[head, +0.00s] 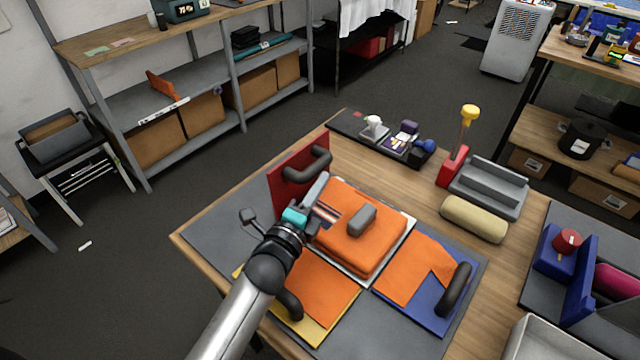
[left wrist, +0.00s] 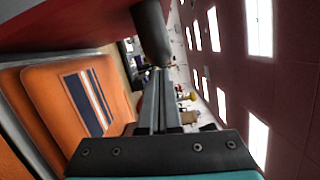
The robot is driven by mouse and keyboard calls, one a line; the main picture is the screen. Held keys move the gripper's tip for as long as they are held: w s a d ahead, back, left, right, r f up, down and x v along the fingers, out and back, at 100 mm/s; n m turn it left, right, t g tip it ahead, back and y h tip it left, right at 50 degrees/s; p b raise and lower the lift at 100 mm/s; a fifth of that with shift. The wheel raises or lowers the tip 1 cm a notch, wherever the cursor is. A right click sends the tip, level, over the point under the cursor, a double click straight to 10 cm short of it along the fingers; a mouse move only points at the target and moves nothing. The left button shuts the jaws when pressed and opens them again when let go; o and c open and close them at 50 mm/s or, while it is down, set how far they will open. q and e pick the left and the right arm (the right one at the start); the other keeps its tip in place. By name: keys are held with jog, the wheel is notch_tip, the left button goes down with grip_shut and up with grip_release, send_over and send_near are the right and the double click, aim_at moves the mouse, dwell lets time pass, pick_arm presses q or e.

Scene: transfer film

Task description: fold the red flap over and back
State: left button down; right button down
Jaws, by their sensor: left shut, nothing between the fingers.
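The red flap (head: 285,196) stands raised, roughly upright, at the back left of the folding board; its dark bar handle (head: 308,165) faces the orange cloth. My left gripper (head: 322,180) is shut and empty, just in front of the flap beside the handle. In the left wrist view, the closed fingers (left wrist: 158,85) point toward the handle (left wrist: 152,32), with the red flap (left wrist: 70,22) at upper left; whether they touch cannot be told. The orange cloth (head: 350,245) with a striped patch lies on the white centre panel, a grey block (head: 361,219) on top.
A yellow flap (head: 318,335) and a blue flap (head: 432,318) lie flat with orange cloth on them. A tan roll (head: 474,218), a grey holder (head: 490,188) and a red stand with yellow-topped tool (head: 453,168) stand right. Small items sit on a dark strip behind.

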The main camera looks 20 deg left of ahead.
jog(key=shift+r, duration=0.15)
